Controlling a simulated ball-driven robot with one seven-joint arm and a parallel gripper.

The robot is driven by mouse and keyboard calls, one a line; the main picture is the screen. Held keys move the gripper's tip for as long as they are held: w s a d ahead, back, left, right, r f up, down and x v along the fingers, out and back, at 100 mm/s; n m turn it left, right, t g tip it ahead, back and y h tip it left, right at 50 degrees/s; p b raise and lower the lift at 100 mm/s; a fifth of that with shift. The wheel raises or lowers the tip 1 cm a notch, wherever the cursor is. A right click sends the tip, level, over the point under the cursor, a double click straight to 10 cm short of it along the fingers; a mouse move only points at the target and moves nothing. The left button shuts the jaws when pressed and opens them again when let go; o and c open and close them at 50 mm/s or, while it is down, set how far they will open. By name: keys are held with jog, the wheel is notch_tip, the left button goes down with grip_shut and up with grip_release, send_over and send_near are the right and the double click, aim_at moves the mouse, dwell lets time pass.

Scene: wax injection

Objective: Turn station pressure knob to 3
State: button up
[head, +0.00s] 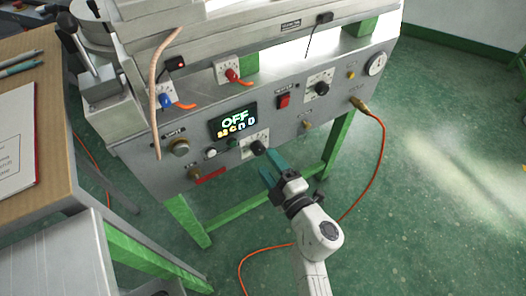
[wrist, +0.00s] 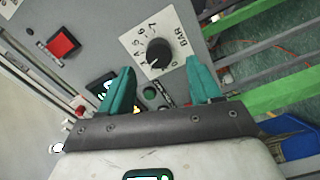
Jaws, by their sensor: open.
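The station pressure knob (head: 258,148) is black and round on a white scale plate, low on the grey front panel, right of the display. In the wrist view, the knob (wrist: 158,52) sits on the plate marked BAR with numbers around it. A light mark shows on its lower side, but I cannot read the exact setting. My gripper (head: 272,164) has teal fingers and is open and empty, just below and right of the knob. In the wrist view, the knob appears ahead of the gap between the fingers (wrist: 160,66), apart from both.
A display (head: 234,120) reads OFF. A red switch (head: 284,100), another black knob (head: 322,88) and a gauge (head: 376,64) share the panel. An orange hose (head: 381,150) hangs at right. Green legs (head: 338,140) stand below. A desk (head: 52,120) is at left; floor at right is open.

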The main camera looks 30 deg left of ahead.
jog(key=p+v, duration=0.1)
jog(key=v, duration=0.5)
dwell(0.5)
jog(key=w+d+r+m+t+h, duration=0.2)
jog(key=w+d+m+t+h, duration=0.4)
jog(key=d, duration=0.4)
jog(key=s+d+f+m+g+h, duration=0.25)
jog(key=d+m+h, duration=0.4)
jog(key=d, duration=0.55)
jog(key=s+d+f+m+g+h, duration=0.25)
jog(key=d+m+h, duration=0.25)
jog(key=d+m, duration=0.5)
jog(key=s+d+f+m+g+y, duration=0.1)
jog(key=s+d+g, duration=0.15)
jog(key=s, duration=0.55)
jog(key=s+d+f+m+g, duration=0.15)
jog(key=s+g, duration=0.25)
jog(key=s, duration=0.4)
jog(key=s+d+m+g+y, duration=0.1)
jog(key=s+d+g, duration=0.2)
jog(key=s, duration=0.5)
notch_tip(320, 180, up, 14)
jog(key=p, duration=1.5)
jog(key=shift+a, duration=0.2)
jog(key=shift+s, duration=0.1)
